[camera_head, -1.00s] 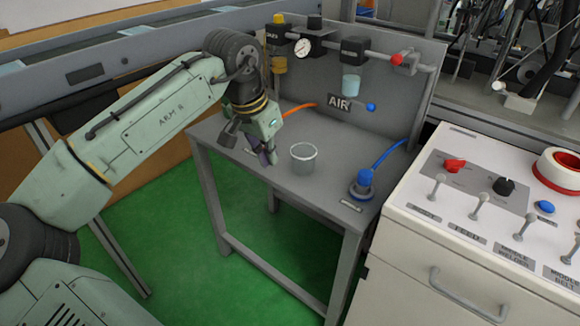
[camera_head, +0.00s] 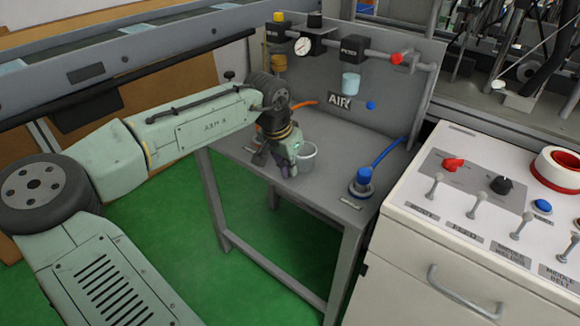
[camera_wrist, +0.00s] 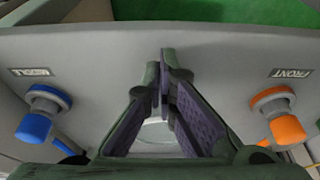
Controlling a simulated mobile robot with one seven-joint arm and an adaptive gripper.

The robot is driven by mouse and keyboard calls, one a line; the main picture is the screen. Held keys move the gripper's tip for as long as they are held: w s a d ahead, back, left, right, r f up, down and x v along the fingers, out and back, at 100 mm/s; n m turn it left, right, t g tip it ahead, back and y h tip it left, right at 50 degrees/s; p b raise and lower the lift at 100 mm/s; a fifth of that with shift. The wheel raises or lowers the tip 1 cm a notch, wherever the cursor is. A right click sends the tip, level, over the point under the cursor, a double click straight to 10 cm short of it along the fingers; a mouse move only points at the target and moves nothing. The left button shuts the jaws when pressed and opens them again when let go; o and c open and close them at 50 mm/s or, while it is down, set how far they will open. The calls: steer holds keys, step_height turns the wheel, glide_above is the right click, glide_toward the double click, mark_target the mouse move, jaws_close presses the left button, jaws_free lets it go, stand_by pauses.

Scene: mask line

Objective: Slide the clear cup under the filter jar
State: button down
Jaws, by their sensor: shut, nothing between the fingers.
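The clear cup (camera_head: 309,161) stands upright on the grey bench, left of its middle. My gripper (camera_head: 287,171) is low over the bench at the cup's left front side and hides the cup's left part. I cannot tell whether they touch. The fingers are shut with nothing between them; in the wrist view my gripper (camera_wrist: 165,58) has its tips together. A pale round shape behind the fingers there may be the cup, mostly hidden. A pale blue translucent jar (camera_head: 351,82) hangs under a dark block on the back panel, right of and behind the cup.
An amber jar (camera_head: 278,62) hangs further left on the panel. A blue connector (camera_head: 363,180) with a hose stands on the bench at the right; an orange connector (camera_wrist: 287,129) shows in the wrist view. The bench between the cup and the blue connector is clear.

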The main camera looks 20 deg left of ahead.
steer(key=w+d+p, duration=0.1)
steer(key=w+p, duration=0.1)
steer(key=w, duration=0.2)
steer(key=w+d+p, duration=0.2)
steer(key=w+p, duration=0.1)
steer(key=w, duration=0.1)
steer(key=w+d+p, duration=0.2)
steer(key=w, duration=0.1)
steer(key=shift+w+d+r+p, duration=0.15)
steer(key=shift+w+r+p, duration=0.15)
steer(key=shift+w+r, duration=0.1)
steer(key=w+d+p, duration=0.1)
steer(key=w, duration=0.1)
steer(key=w+d+p, duration=0.1)
steer(key=w, duration=0.2)
steer(key=w+f, duration=0.1)
steer(key=w, duration=0.1)
steer(key=shift+w+d+p, duration=0.25)
steer(key=shift+d+p, duration=0.15)
steer(key=shift+s+a+r, duration=0.1)
steer(key=shift+s, duration=0.1)
